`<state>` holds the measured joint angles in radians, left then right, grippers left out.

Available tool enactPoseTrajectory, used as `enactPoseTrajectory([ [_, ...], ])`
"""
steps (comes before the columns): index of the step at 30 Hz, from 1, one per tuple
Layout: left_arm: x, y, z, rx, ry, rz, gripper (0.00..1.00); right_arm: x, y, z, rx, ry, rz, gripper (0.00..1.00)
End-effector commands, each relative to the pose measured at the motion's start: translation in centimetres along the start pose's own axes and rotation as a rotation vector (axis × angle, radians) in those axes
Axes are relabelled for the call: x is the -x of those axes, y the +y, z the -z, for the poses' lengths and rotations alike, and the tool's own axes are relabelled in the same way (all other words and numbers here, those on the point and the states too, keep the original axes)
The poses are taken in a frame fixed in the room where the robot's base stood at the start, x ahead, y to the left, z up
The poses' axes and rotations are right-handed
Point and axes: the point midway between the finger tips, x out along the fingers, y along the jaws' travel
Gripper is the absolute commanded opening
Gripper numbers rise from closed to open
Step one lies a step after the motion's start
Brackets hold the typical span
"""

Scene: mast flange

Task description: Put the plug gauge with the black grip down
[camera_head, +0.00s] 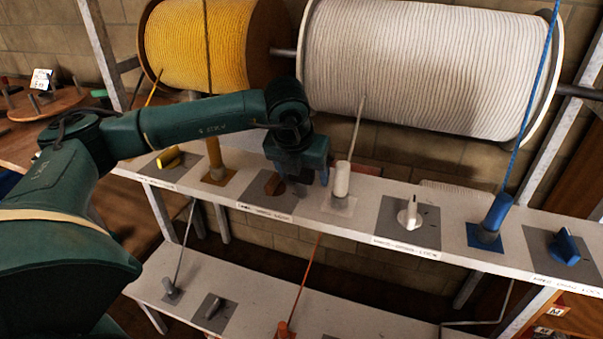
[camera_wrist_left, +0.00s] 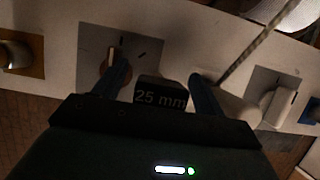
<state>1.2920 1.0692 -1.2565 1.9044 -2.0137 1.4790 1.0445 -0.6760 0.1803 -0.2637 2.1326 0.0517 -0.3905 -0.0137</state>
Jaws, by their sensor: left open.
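The plug gauge's black grip (camera_wrist_left: 160,94), marked "25 mm", shows in the left wrist view between the two fingers of my left gripper (camera_wrist_left: 158,88). The fingers stand apart on either side of it, and its lower end is hidden by the gripper body. In the head view my left gripper (camera_head: 300,178) is low over the white upper shelf (camera_head: 365,236), pointing down. It is between a brown knob on a grey plate and the white rope post. The gauge cannot be made out there. My right gripper is not in view.
The brown knob (camera_head: 273,185) is just left of the gripper, and the white post (camera_head: 341,180) with its taut rope just right. A white lever (camera_head: 409,213), a blue post (camera_head: 491,217) and a blue knob (camera_head: 564,247) stand farther right. Large rope drums (camera_head: 425,65) hang behind.

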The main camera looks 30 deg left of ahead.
Motion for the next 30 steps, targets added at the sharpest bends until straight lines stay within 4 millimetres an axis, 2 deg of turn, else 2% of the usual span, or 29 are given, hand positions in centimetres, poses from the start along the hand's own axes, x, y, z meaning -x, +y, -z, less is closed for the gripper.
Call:
enactPoseTrajectory([
  [5, -0.01, -0.02, 0.02, -0.001, 0.000, 0.000, 0.69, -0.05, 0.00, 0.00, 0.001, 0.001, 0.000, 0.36],
  [24, 0.03, -0.01, 0.02, 0.000, 0.001, 0.000, 0.17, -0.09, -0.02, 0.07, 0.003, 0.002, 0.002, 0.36],
  [25, 0.08, -0.02, -0.03, 0.000, -0.001, 0.000, 0.17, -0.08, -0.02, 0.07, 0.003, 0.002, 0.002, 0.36],
  [26, 0.08, -0.02, -0.03, 0.000, -0.001, 0.000, 0.13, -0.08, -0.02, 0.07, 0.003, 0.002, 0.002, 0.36],
  [30, 0.12, -0.02, -0.05, 0.000, -0.001, 0.000, 0.13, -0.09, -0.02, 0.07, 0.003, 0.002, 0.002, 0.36],
])
